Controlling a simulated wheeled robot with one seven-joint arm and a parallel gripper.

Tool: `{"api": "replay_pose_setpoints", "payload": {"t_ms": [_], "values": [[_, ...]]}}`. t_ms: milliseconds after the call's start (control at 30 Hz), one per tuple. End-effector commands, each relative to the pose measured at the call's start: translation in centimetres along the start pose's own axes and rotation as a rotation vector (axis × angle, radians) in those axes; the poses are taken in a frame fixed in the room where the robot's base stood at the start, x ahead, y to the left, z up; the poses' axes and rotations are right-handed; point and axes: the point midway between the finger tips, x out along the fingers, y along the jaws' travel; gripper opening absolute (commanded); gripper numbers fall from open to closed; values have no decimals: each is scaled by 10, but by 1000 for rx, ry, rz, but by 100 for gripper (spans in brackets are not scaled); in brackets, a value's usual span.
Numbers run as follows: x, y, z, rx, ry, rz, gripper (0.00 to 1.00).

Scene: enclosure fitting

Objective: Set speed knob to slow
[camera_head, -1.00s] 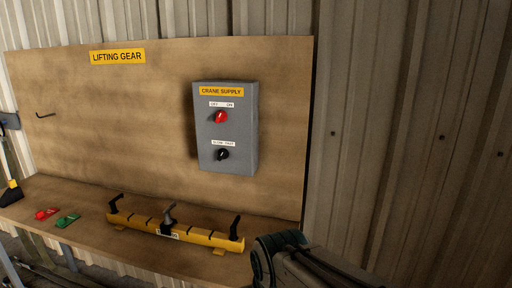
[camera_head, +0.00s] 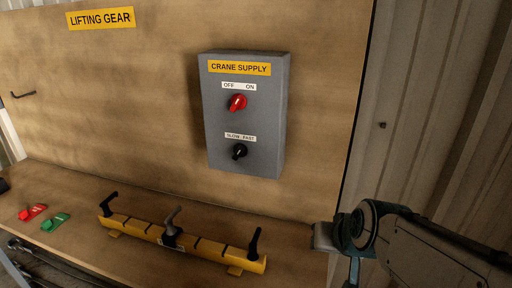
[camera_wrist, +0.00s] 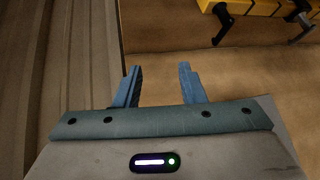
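The speed knob (camera_head: 239,152) is a small black rotary knob low on the grey crane supply box (camera_head: 220,120), under a white SLOW / FAST label (camera_head: 240,138). Its pointer is too small to read with certainty. A red knob (camera_head: 237,103) sits above it under an OFF / ON label. My gripper (camera_wrist: 157,85) shows in the wrist view with its two blue fingers apart and nothing between them. In the head view my arm is at the lower right, to the right of and below the box, well apart from the knob.
A yellow bar (camera_head: 185,243) with several black clamp handles lies on the wooden bench (camera_head: 160,206). Red (camera_head: 32,212) and green (camera_head: 55,222) items lie at the bench's left. A hook (camera_head: 23,94) sticks out of the board. The board in front of the box is clear.

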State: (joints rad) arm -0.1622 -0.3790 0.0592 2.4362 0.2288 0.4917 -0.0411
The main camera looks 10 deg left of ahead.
Motion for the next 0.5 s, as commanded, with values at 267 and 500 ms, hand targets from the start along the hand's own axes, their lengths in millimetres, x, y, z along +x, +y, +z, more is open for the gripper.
{"api": "replay_pose_setpoints", "payload": {"t_ms": [267, 500], "values": [[25, -113, -96, 52, 385, -194, 36], [25, -192, -136, 182, 666, -255, 36]]}}
